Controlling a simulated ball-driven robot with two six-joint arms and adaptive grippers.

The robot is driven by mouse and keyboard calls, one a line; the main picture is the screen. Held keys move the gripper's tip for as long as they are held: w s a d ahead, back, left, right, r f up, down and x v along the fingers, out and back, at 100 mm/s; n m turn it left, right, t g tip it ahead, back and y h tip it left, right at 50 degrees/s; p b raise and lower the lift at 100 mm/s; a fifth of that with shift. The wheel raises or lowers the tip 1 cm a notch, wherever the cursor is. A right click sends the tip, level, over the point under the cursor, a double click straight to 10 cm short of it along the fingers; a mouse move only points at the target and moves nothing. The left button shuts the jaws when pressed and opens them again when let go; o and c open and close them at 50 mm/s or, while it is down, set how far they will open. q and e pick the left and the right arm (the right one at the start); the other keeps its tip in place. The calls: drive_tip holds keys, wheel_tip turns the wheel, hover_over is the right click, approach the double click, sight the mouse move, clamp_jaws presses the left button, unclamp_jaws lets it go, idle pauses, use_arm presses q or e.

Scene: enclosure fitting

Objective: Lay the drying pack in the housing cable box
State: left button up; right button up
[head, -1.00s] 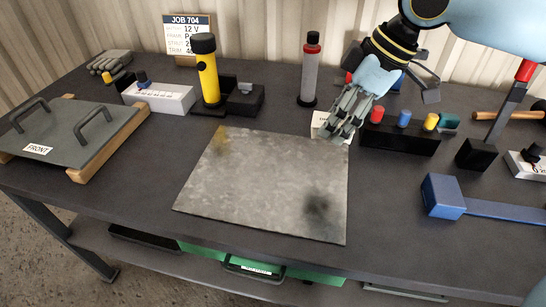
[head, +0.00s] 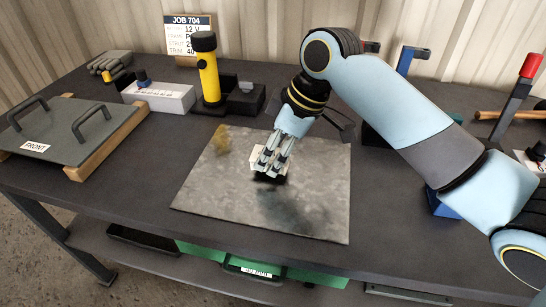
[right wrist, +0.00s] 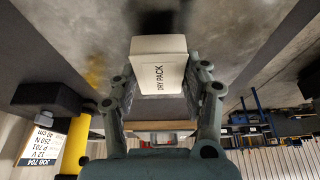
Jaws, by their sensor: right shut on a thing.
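The drying pack (head: 256,155) is a small white box; its side reads "DRY PACK" in the right wrist view (right wrist: 159,75). My right gripper (head: 271,172) is shut on it, with a finger against each side in the right wrist view (right wrist: 161,88). The gripper hides part of the pack in the head view. The pack is over the middle of a grey mottled sheet (head: 215,190), with a dark shadow near it. I cannot make out a housing or its cable box in these views. My left gripper is not in view.
A grey panel marked FRONT (head: 62,128) with two handles rests on wooden blocks at the left. A yellow torch (head: 208,78), a white box (head: 160,97) and a job sign (head: 188,35) stand at the back. My right arm covers much of the bench's right side.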

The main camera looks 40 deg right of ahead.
drive_tip(key=shift+f, duration=0.8)
drive_tip(key=o, duration=1.1)
drive_tip(key=shift+f, duration=0.1)
drive_tip(key=shift+o, duration=0.2)
